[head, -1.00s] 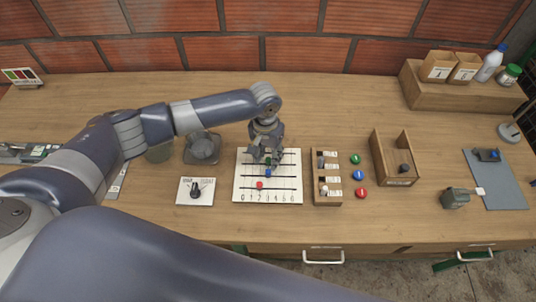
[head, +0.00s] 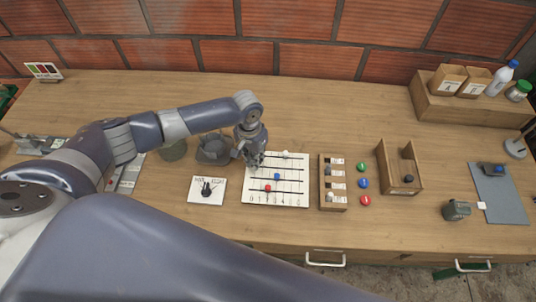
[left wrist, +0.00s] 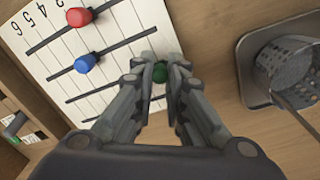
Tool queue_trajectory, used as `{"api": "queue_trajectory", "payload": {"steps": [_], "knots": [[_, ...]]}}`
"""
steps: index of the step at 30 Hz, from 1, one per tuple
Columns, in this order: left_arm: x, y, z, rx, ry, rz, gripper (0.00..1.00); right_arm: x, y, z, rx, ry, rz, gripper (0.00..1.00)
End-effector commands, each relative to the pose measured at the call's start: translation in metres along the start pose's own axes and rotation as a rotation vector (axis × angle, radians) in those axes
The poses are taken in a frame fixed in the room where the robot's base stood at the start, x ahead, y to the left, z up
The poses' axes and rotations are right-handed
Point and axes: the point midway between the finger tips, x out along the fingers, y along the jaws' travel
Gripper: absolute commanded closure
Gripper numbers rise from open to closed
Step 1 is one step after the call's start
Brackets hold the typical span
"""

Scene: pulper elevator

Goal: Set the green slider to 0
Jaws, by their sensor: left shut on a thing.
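The white slider board (head: 296,200) lies on the table, with several dark tracks and a row of numbers along its near edge. My left gripper (head: 254,166) is at the board's left edge, on the 0 side. In the left wrist view its fingertips (left wrist: 159,75) are shut on the green slider (left wrist: 160,71), which they mostly hide in the head view. The blue slider (head: 277,177) sits near mid-track. The red slider (head: 267,188) is left of it on the nearest track. A pale slider (head: 285,154) is on the far track. My right gripper is not in view.
A dial plate (head: 207,190) lies left of the board, and a grey basket (head: 214,149) stands behind it. A wooden switch box (head: 333,203) is close on the right, beside green, blue and red buttons (head: 363,183). An open wooden box (head: 415,183) stands further right.

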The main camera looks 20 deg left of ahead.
Motion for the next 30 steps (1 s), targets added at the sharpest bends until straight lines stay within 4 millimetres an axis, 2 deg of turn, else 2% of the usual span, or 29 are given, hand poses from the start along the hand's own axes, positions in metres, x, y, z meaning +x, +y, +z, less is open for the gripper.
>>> {"api": "queue_trajectory", "payload": {"steps": [10,11,13,24,26,30], "knots": [[0.0,-0.007,0.003,-0.001,-0.005,-0.007,1.0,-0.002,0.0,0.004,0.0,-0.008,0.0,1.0],[0.0,-0.007,0.003,-0.001,-0.005,-0.007,0.81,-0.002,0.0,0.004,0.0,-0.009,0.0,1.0],[0.0,-0.007,0.003,-0.001,-0.006,-0.007,0.65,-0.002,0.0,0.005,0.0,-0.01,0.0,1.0],[-0.002,-0.005,0.002,0.001,-0.002,-0.004,0.64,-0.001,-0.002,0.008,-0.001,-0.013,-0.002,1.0],[-0.006,-0.005,0.002,0.001,-0.001,-0.003,0.64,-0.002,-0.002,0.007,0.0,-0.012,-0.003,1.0],[-0.028,-0.006,0.002,0.001,0.001,-0.004,0.64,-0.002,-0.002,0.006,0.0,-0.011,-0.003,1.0]]}}
